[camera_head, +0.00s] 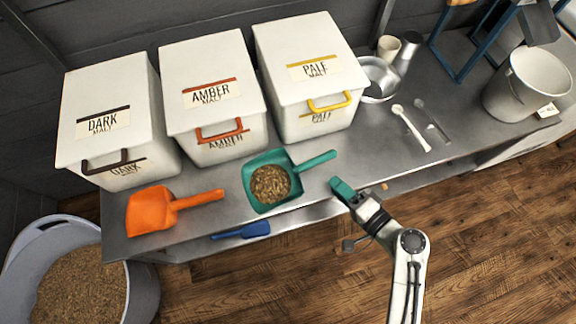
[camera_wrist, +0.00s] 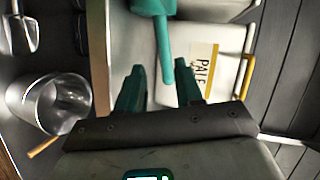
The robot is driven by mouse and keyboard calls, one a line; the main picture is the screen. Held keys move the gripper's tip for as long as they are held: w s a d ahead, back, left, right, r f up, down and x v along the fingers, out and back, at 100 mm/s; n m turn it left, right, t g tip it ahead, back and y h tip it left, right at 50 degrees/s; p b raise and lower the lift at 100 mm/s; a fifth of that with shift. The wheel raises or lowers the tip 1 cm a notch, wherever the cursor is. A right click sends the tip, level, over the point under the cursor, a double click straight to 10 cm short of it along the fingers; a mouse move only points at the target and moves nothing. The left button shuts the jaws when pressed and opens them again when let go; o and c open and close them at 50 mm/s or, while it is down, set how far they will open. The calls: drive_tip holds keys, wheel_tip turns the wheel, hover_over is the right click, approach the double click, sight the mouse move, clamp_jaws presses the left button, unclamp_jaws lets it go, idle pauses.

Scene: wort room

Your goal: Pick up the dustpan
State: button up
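A teal dustpan (camera_head: 251,194) lies on the metal counter with brown grain (camera_head: 270,184) in its pan. Its handle (camera_head: 318,160) points right, towards my gripper. My gripper (camera_head: 343,187) has teal fingers and is just past the handle's end, at the counter's front edge. In the wrist view the dustpan's handle (camera_wrist: 165,45) comes down from the top, towards the gap between the open fingers of my gripper (camera_wrist: 158,85). The fingers look apart from the handle. An orange pan of similar shape (camera_head: 152,210) lies further left on the counter.
White bins for dark malt (camera_head: 110,90), amber malt (camera_head: 215,70) and pale malt (camera_head: 305,50) stand behind. A blue tool (camera_head: 242,231) is lower, below the counter's front edge. A metal bowl (camera_head: 376,78), spoons (camera_head: 410,128) and a bucket (camera_head: 528,85) are right.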

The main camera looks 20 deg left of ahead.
sight(312, 163)
drive_tip(key=x, duration=0.4)
drive_tip(key=shift+w+a, duration=0.2)
drive_tip(key=shift+w, duration=0.15)
drive_tip(key=shift+r+x, duration=0.2)
drive_tip(key=shift+x, duration=2.9)
drive_tip(key=shift+s+a, duration=0.2)
clamp_jaws()
